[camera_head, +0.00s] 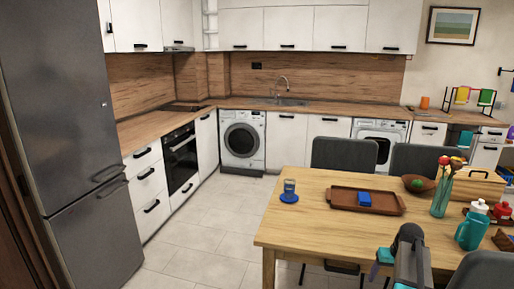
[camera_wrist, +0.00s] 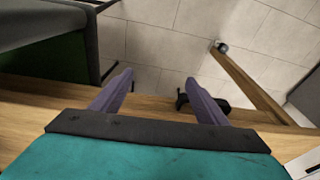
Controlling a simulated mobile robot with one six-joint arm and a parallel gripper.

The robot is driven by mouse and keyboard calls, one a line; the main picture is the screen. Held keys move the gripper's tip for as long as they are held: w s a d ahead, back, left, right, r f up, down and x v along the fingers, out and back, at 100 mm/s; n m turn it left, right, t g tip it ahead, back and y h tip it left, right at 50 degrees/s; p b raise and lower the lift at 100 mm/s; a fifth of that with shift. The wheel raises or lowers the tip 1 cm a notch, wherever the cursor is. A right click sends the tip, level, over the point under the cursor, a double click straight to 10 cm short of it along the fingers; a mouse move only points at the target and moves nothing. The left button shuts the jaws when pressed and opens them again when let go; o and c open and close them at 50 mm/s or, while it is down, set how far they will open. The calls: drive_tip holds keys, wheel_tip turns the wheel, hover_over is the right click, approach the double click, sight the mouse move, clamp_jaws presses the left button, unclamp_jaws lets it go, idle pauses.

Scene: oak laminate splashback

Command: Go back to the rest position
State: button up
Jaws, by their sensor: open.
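My gripper (camera_wrist: 160,80) is open, with its two purple fingers spread apart and nothing between them in the wrist view. The fingers point down past the edge of the wooden table (camera_wrist: 35,112), over the tiled floor. In the head view my dark arm rises at the lower right, in front of the table (camera_head: 300,218). The fingertips cannot be made out there.
On the table are a brown tray (camera_head: 340,206) with a blue block (camera_head: 364,198), a blue cup (camera_head: 290,186), a vase of flowers (camera_head: 441,195) and a teal bottle (camera_head: 470,233). Dark chairs (camera_head: 344,154) stand behind it. The floor (camera_head: 205,240) at left is clear.

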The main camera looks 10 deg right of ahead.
drive_tip(key=s+a+f+n+g, duration=0.1)
drive_tip(key=s+a+f, duration=0.2)
drive_tip(key=a+f, duration=0.45)
drive_tip(key=s+a+f+g+y, duration=0.1)
drive_tip(key=s+a+f+g, duration=0.15)
drive_tip(key=a+f, duration=0.55)
drive_tip(key=s+a+f+n, duration=0.1)
drive_tip(key=s+a+f, duration=0.4)
drive_tip(key=a, duration=0.4)
drive_tip(key=s+a+f+g, duration=0.1)
drive_tip(key=s+a+f, duration=0.3)
drive_tip(key=s, duration=0.3)
drive_tip(key=s+a+f+n+g, duration=0.1)
drive_tip(key=s+a+f+g, duration=0.1)
drive_tip(key=s+a+f, duration=0.2)
drive_tip(key=s+a+f+g+h, duration=0.1)
drive_tip(key=s+a+f, duration=0.3)
drive_tip(key=s+a, duration=0.3)
drive_tip(key=s, duration=0.4)
drive_tip(key=shift+s+f+n, duration=0.2)
drive_tip(key=shift+f+n, duration=0.1)
drive_tip(key=shift+f, duration=0.05)
